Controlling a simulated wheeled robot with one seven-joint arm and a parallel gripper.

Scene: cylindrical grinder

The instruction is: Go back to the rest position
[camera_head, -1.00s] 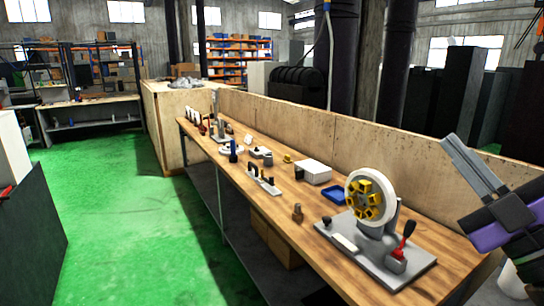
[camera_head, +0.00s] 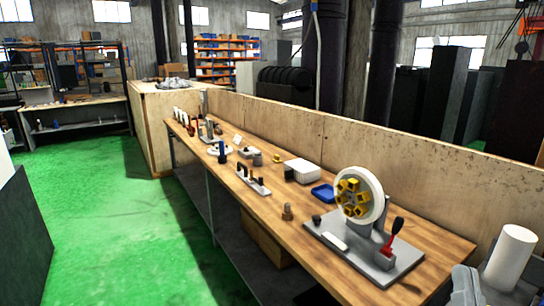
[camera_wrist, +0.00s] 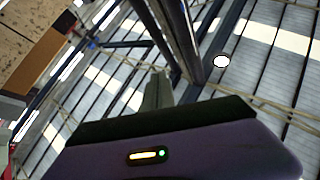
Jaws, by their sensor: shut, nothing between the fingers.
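My gripper (camera_wrist: 157,88) shows in the wrist view as a purple body with a dark edge and grey fingers together, with nothing between them. It points up toward the roof beams, clear of any object. In the head view the gripper is out of frame; only parts of my arm (camera_head: 500,270) show at the lower right corner. The grinder fixture (camera_head: 358,195), a white wheel with yellow blocks on a grey base with a red-handled lever, stands on the near end of the wooden bench (camera_head: 440,247).
Several small parts, a white box (camera_head: 301,171) and a blue tray (camera_head: 322,192) lie along the bench. A wooden panel (camera_head: 400,170) runs behind it. Green floor (camera_head: 110,230) is free to the left. Shelves (camera_head: 225,60) stand at the back.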

